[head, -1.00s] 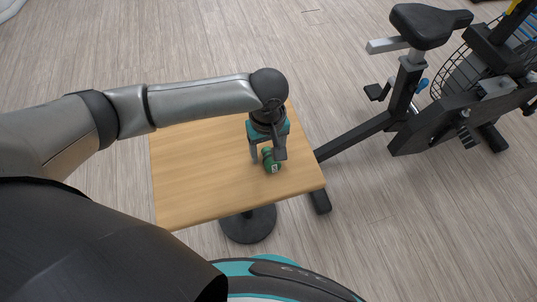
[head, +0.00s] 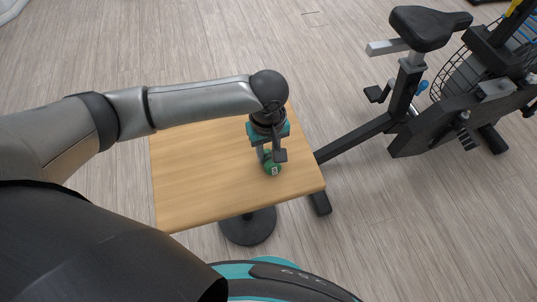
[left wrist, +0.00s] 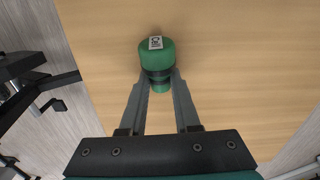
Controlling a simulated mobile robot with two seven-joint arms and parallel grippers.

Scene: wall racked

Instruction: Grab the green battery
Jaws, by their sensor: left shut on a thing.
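The green battery (head: 273,168) is at the right part of the wooden table (head: 195,185) in the head view. It has a dark band and a small white label, which show clearly in the left wrist view (left wrist: 157,54). My left gripper (head: 270,155) points down at the table from above, with its fingers on both sides of the battery. In the left wrist view the two fingertips (left wrist: 159,82) close on the battery around its dark band. I cannot tell whether the battery touches the table. My right gripper is not in view.
A black exercise bike (head: 430,85) stands on the wooden floor to the right, its frame reaching close to the table's right edge. The rest of the tabletop is clear. The table stands on a round dark base (head: 248,226).

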